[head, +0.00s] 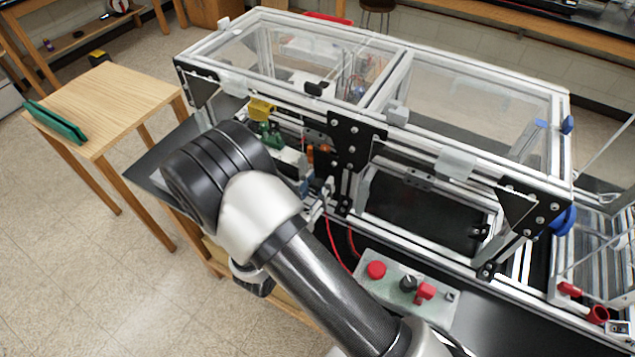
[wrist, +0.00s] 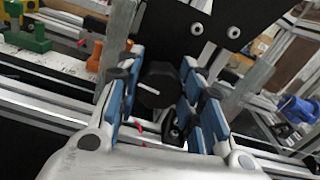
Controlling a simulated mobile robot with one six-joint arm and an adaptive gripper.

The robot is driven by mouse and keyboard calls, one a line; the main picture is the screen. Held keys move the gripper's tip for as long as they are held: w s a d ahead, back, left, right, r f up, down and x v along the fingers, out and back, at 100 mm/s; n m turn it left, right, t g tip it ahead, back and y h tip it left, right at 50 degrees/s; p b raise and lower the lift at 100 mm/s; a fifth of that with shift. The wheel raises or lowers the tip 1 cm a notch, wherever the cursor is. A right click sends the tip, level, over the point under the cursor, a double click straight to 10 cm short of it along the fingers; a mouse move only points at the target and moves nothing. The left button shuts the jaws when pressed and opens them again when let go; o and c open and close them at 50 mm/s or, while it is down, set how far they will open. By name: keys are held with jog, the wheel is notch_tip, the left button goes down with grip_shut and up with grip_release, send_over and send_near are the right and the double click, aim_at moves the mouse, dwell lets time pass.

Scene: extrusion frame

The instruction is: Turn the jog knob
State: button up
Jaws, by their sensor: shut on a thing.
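A black knob (wrist: 157,88) with a white pointer line sits between the blue-padded fingers of my gripper (wrist: 160,74) in the wrist view. The pads are closed on its two sides, and the pointer line lies slightly slanted. In the head view my gripper (head: 316,194) is at the front of the extrusion frame, below the black corner plate; my arm partly covers it. The knob between the fingers cannot be made out there. Another black knob (head: 408,284) stands on a grey control box at the front, apart from my gripper.
The control box (head: 440,311) also carries a red button (head: 376,269) and a red switch (head: 425,292). Clear-panelled extrusion framing (head: 470,85) rises behind my gripper. Green (wrist: 30,40) and orange (wrist: 95,55) parts lie to the left. A wooden table (head: 110,100) stands at left.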

jog(key=n+p, duration=0.2)
jog(key=n, duration=0.3)
jog(key=shift+a+n, duration=0.1)
jog(key=shift+n, duration=0.2)
jog(key=shift+f, duration=0.1)
dwell(0.3)
jog(key=o, duration=0.8)
jog(key=shift+a, duration=0.1)
jog(key=v, duration=0.8)
